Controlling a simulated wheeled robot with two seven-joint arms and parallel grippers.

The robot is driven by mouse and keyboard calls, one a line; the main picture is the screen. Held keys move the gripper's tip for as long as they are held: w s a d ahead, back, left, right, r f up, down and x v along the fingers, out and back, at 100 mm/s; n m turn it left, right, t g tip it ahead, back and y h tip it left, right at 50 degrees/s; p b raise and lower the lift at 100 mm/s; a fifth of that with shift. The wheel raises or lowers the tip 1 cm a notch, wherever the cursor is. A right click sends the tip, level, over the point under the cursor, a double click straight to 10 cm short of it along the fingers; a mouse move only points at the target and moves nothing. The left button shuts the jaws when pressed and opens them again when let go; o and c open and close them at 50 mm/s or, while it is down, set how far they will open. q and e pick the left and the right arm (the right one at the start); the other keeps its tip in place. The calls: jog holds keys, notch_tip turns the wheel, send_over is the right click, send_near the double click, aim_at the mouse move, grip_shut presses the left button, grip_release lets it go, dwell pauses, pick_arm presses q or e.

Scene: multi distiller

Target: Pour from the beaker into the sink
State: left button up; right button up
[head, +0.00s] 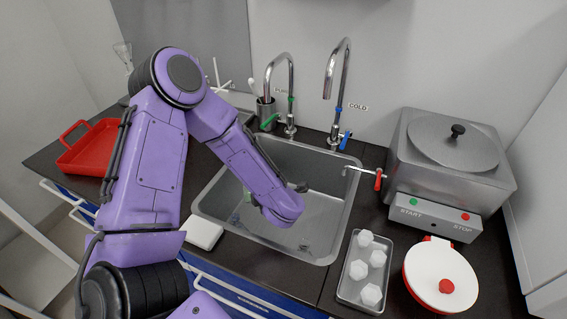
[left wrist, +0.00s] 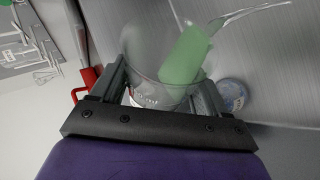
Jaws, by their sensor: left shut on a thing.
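The sink (head: 345,215) is a steel basin set in the dark counter. My left arm reaches over it, with the wrist low inside the basin. In the left wrist view my left gripper (left wrist: 160,88) is shut on a clear glass beaker (left wrist: 145,68). The beaker is tilted, and green liquid (left wrist: 186,55) lies along one side, up toward its mouth. A thin, clear-looking stream (left wrist: 245,16) runs from near the mouth, against the steel. In the head view my arm hides most of the beaker; a bit of green shows left of the wrist. My right gripper is out of view.
Two taps (head: 290,95) (head: 335,85) stand behind the sink. A steel distiller (head: 450,165) stands right. In front of it are a metal tray (head: 348,290) with several white pieces and a red-and-white round pot (head: 440,278). A red tray (head: 92,150) lies left.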

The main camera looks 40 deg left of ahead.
pick_arm(q)
jog(key=shift+w+d+r+m+g+y+p, duration=0.2)
jog(key=shift+w+r+m+g+y+p, duration=0.15)
jog(key=shift+y, duration=0.25)
